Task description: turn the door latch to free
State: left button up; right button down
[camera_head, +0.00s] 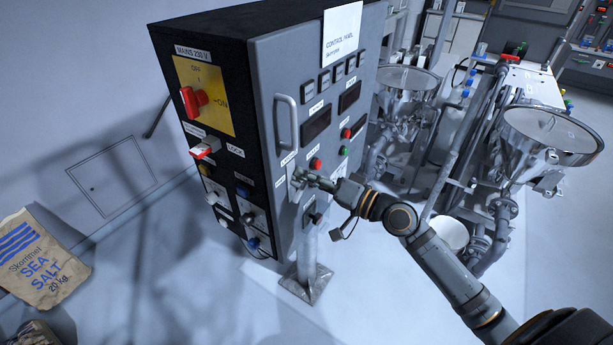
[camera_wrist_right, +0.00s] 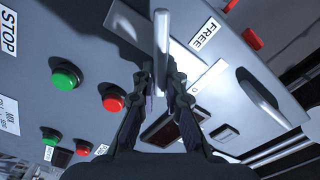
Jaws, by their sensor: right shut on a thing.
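The door latch is a pale metal bar (camera_wrist_right: 161,42) on the grey cabinet door (camera_head: 266,75). In the wrist view my right gripper (camera_wrist_right: 160,84) is shut on the latch, with one finger on each side of the bar. A FREE label (camera_wrist_right: 204,34) is to the right of the bar. Another label, partly hidden, lies beside the right finger. In the head view my right gripper (camera_head: 302,179) reaches the latch plate (camera_head: 291,184) from the right, low on the door, and partly hides it. My left gripper is not in view.
The door has a long pull handle (camera_head: 285,122) and red and green buttons close to my gripper. A red mains switch (camera_head: 194,102) is on the cabinet's left side. Steel hoppers (camera_head: 550,135) stand at the right. A salt sack (camera_head: 38,260) lies at the left.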

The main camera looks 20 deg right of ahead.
jog(key=m, duration=0.3)
jog(key=shift+w+d+f+m, duration=0.15)
jog(key=shift+f+m, duration=0.15)
jog(key=shift+f, duration=0.05)
jog(key=shift+f+m+p, duration=0.2)
jog(key=shift+m+p, duration=0.05)
jog(key=shift+m, duration=0.55)
jog(key=shift+f+m+p, duration=0.2)
jog(key=shift+m+p, duration=0.05)
jog(key=shift+m, duration=0.55)
jog(key=c, duration=1.4)
grip_release()
notch_tip(320, 180, up, 10)
jog(key=shift+f, duration=0.1)
